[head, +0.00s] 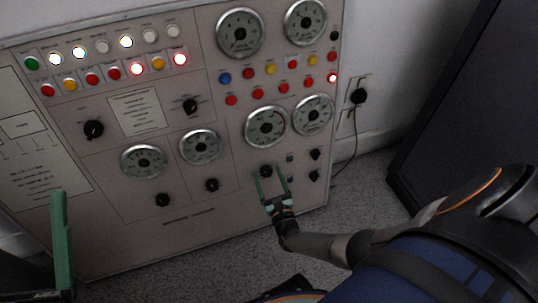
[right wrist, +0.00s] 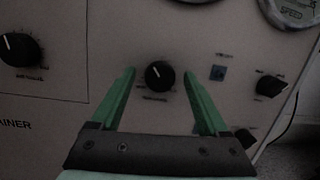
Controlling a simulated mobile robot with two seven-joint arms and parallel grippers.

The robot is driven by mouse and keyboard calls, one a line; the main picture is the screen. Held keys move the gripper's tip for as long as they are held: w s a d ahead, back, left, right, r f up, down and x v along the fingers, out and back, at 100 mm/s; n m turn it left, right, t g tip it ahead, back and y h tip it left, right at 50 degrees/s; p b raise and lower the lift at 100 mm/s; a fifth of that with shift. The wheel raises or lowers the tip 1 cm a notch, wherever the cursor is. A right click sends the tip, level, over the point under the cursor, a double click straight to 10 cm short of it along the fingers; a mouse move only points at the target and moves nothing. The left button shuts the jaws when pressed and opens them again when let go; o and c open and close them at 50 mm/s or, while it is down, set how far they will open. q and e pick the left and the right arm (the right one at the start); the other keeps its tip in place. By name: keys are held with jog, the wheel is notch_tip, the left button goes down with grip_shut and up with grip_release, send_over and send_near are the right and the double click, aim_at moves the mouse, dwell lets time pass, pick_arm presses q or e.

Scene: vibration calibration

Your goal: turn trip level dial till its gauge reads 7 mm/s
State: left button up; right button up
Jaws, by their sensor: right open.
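A black dial with a white pointer line (right wrist: 160,75) stands on the panel between the fingers of my right gripper (right wrist: 158,78), which is open. The fingers are on either side of the dial, with visible gaps. In the head view this dial (head: 266,171) is between the fingertips of the right gripper (head: 271,181). Its label is too blurred to read, so I cannot confirm it is the trip level dial. A round gauge (head: 265,127) sits just above it; its reading is too small to tell. One green finger of my left gripper (head: 61,240) shows at the lower left.
The grey panel (head: 225,195) carries other knobs, including one at left in the wrist view (right wrist: 20,50) and a black switch (right wrist: 270,86) at right. Several gauges, lamps and buttons are above. A dark cabinet (head: 470,100) stands at right; carpet (head: 355,190) lies between.

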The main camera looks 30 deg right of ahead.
grip_shut()
dwell(0.7)
